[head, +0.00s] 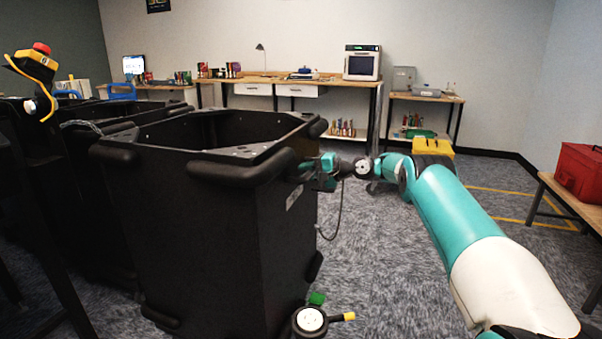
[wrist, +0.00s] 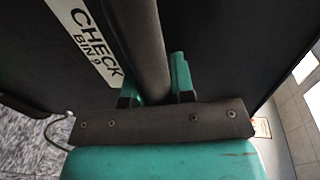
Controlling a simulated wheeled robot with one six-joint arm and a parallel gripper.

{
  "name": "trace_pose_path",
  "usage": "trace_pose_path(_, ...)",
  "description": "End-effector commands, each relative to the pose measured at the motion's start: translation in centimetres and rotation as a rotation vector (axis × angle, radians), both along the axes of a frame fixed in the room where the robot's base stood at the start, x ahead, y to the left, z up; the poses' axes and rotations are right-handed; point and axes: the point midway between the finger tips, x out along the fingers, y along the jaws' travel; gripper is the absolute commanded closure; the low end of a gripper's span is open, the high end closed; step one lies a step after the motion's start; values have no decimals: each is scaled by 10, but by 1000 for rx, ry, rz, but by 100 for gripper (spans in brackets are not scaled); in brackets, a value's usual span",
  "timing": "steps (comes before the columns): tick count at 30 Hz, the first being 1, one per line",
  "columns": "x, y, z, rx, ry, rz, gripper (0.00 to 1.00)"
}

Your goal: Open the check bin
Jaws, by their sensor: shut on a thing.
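The check bin (head: 215,245) is a large black open-topped bin at the left centre of the head view. Padded black bars run along its rim. Its white label (wrist: 85,42) reads "CHECK BIN 9" in the wrist view. My gripper (head: 312,168) is at the bin's right side, just below the rim. In the wrist view its teal fingers (wrist: 155,90) stand on either side of a dark round bar (wrist: 138,40) on the bin and are shut on it. The bin's inside floor is hidden.
More black bins (head: 90,125) stand at the left, with a red button on a yellow mount (head: 38,65) above. A black foot with a yellow pedal (head: 325,318) is low by the bin's front. A bench with a red case (head: 580,172) stands right.

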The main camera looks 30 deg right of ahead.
Motion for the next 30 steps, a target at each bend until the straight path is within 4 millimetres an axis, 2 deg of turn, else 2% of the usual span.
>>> trace_pose_path(1,-2,-5,-2,1,6,-4,100)
trace_pose_path(13,-2,-5,-3,1,6,-2,100)
trace_pose_path(14,-2,-5,-3,1,6,-2,70)
trace_pose_path(16,-2,-5,-2,2,5,-2,54)
trace_pose_path(17,-2,-5,-2,1,5,-2,52)
trace_pose_path(25,-2,-5,-1,1,3,-2,52)
trace_pose_path(30,-14,-16,4,1,4,-3,52)
